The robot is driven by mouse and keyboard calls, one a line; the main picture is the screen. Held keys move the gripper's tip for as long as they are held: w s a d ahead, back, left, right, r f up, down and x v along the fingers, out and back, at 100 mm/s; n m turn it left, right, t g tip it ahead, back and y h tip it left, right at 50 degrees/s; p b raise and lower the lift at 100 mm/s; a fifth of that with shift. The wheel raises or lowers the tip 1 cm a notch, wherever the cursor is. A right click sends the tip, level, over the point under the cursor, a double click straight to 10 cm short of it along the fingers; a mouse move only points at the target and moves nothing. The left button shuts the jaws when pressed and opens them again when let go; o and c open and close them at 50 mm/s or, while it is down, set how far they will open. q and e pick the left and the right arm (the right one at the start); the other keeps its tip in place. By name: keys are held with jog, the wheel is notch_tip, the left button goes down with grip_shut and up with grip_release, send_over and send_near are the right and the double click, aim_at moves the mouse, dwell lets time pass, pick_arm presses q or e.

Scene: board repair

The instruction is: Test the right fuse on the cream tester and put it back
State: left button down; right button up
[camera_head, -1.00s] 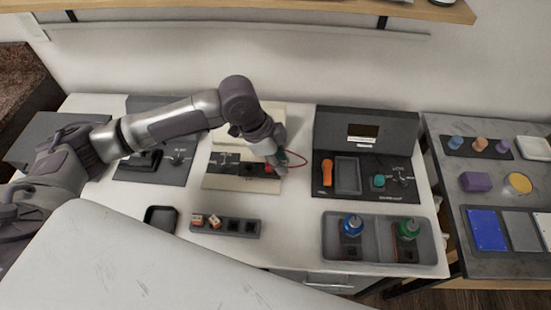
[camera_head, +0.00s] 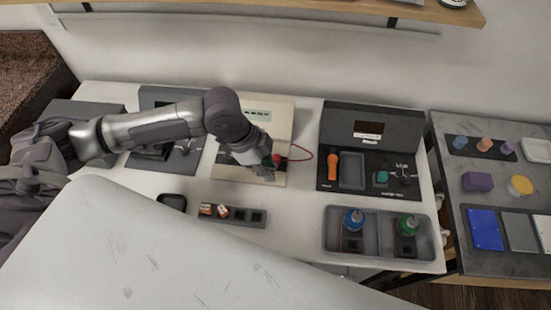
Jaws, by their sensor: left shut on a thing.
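The cream tester (camera_head: 271,104) stands at the back middle of the white table, with a lit display on its upper face. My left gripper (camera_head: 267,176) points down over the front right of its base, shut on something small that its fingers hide. A red knob-like piece (camera_head: 281,160) with a thin red wire shows just right of the fingers. Two small orange-and-white blocks, possibly fuses, sit in the left slots of a dark rack (camera_head: 249,216) in front; its right slots look empty. My right gripper is not in view.
A dark device with an orange handle (camera_head: 332,165) stands to the right of the tester. A grey tray (camera_head: 380,244) in front holds blue-topped and green-topped items. A side table (camera_head: 450,125) is at far right. A large pale surface covers the lower left.

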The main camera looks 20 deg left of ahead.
pick_arm(q)
jog(key=s+a+p, duration=0.4)
jog(key=s+a, duration=0.1)
jog(key=s, duration=0.4)
dwell(0.5)
jog(key=shift+w+a, duration=0.1)
jog(key=shift+f+b, duration=1.85)
jog(key=shift+f, duration=2)
jog(key=shift+f, duration=0.7)
jog(key=shift+f, duration=0.4)
jog(key=shift+f+p, duration=0.1)
jog(key=shift+p, duration=0.4)
jog(key=shift+f, duration=0.35)
dwell(0.7)
